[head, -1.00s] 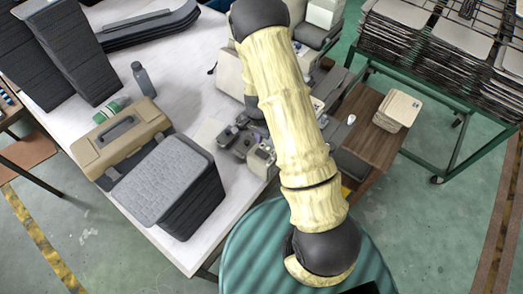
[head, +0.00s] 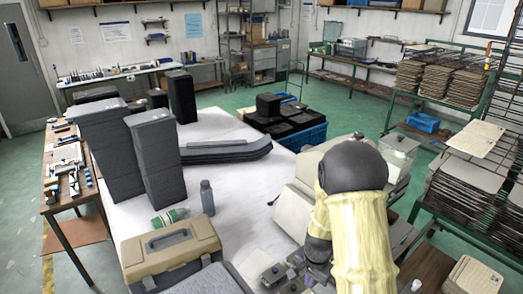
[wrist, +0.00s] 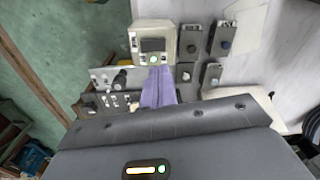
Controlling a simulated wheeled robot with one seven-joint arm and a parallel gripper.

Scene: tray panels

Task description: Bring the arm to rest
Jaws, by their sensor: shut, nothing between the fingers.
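My arm, in a cream cover with dark joints, reaches over the right part of the white table (head: 225,130) in the head view. My gripper (wrist: 157,74) shows in the wrist view as lavender fingers together, with nothing held. Its tips point towards a small beige control box (wrist: 153,42) with a dark screen and a green button; I cannot tell whether they touch it. In the head view the arm hides most of the gripper.
Small grey switch modules (wrist: 214,75) surround the box. On the table stand a tan toolbox (head: 172,250), a grey bottle (head: 207,198), tall dark stacks (head: 155,155) and curved dark panels (head: 225,151). A wire rack (head: 470,190) stands right.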

